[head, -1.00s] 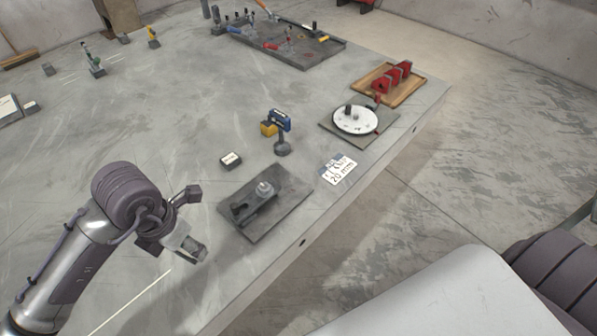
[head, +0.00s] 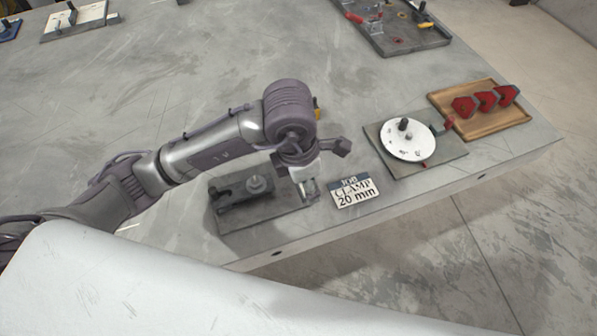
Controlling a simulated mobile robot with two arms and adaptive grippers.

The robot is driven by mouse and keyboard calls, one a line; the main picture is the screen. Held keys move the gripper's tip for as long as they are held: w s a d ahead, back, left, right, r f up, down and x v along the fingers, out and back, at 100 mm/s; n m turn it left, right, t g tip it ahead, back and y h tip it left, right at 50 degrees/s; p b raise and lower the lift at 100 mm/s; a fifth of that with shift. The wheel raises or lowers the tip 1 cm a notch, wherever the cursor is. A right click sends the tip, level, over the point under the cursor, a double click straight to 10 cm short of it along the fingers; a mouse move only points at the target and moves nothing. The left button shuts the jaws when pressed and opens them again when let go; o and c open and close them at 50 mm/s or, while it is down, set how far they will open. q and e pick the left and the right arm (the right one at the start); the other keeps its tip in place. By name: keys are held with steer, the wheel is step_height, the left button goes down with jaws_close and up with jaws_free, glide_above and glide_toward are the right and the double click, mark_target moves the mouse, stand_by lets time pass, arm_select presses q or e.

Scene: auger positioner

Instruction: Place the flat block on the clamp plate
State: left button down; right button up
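The dark grey clamp plate (head: 250,217) lies near the table's front edge in the head view, with a dark clamp and a round grey knob (head: 257,184) on it. My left gripper (head: 326,170) is at the plate's right end, its fingers spread and nothing seen between them. Whether it touches the plate I cannot tell. A small flat block with a pale label, seen earlier behind the plate, is now hidden by my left arm. My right gripper is not in view.
A job card (head: 354,191) reading "CLAMP 20 mm" lies right of the gripper. Beyond it are a white dial on a grey plate (head: 452,157) and a wooden tray (head: 480,125) with red blocks.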

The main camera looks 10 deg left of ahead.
mark_target(288, 182)
arm_select(q)
steer(key=w+a+f, duration=0.2)
steer(key=a, duration=0.1)
steer(key=w+a+f+p, duration=0.1)
steer(key=w+a+f, duration=0.1)
steer(key=w+a, duration=0.1)
steer(key=shift+w+f, duration=0.35)
steer(key=shift+f, duration=0.05)
steer(key=shift+w+a+f, duration=0.1)
steer(key=shift+a+f, duration=0.05)
steer(key=shift+f, duration=0.2)
step_height(288, 182, down, 3)
steer(key=shift+f+p, duration=0.15)
steer(key=shift+p, duration=0.5)
steer(key=shift+f, duration=0.15)
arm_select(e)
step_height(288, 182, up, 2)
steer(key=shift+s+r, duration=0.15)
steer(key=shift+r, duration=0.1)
arm_select(q)
steer(key=shift+f, duration=0.15)
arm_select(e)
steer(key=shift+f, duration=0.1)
arm_select(q)
steer(key=shift+c, duration=2.2)
jaws_free()
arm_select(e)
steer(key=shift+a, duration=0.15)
